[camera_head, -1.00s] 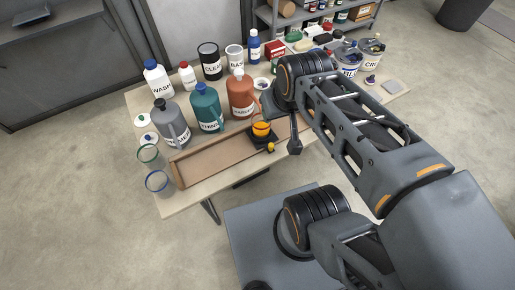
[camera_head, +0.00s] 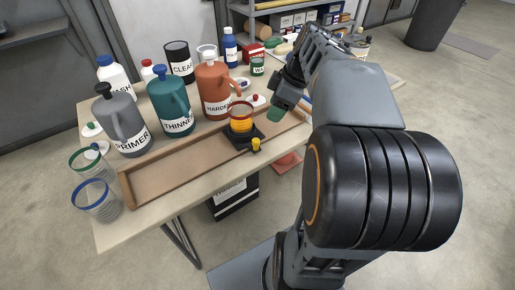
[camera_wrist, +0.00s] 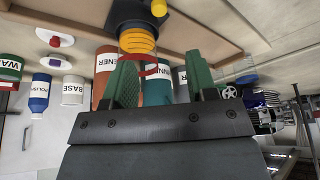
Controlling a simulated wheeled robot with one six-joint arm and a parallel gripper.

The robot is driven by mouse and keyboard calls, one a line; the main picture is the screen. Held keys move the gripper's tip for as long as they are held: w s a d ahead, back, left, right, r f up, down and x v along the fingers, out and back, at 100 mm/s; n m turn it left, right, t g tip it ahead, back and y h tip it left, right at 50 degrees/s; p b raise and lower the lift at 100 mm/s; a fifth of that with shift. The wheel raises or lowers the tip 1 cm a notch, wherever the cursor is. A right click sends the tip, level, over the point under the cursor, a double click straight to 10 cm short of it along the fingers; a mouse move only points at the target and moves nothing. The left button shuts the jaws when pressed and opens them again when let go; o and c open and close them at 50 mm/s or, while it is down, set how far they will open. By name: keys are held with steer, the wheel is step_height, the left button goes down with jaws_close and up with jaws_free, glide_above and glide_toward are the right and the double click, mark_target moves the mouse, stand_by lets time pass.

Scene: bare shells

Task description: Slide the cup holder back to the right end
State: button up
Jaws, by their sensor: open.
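The cup holder (camera_head: 238,139) is a small black base with a yellow knob (camera_head: 256,145) on its near side. It sits in a long shallow wooden tray (camera_head: 168,185), right of the tray's middle, with bare tray on both sides. A cup (camera_head: 240,123), orange with a red rim, stands upright in it. My gripper (camera_head: 276,112) is right of the holder and above the tray, apart from the knob. In the wrist view my gripper (camera_wrist: 161,78) has its green fingers spread and empty. The cup (camera_wrist: 137,40) and knob (camera_wrist: 159,7) appear beyond them.
Large labelled jugs stand behind the tray: grey (camera_head: 122,127), teal (camera_head: 170,107) and orange-brown (camera_head: 214,90). Two clear glasses with green (camera_head: 88,163) and blue (camera_head: 97,202) rims are at its left end. A black box (camera_head: 233,199) is below the table.

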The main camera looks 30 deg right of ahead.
mark_target(257, 140)
steer(key=b+x, duration=0.2)
steer(key=x, duration=1.1)
steer(key=shift+w+f+b, duration=0.1)
steer(key=shift+f+b, duration=0.25)
steer(key=shift+b, duration=0.05)
steer(key=shift+c, duration=0.2)
jaws_close()
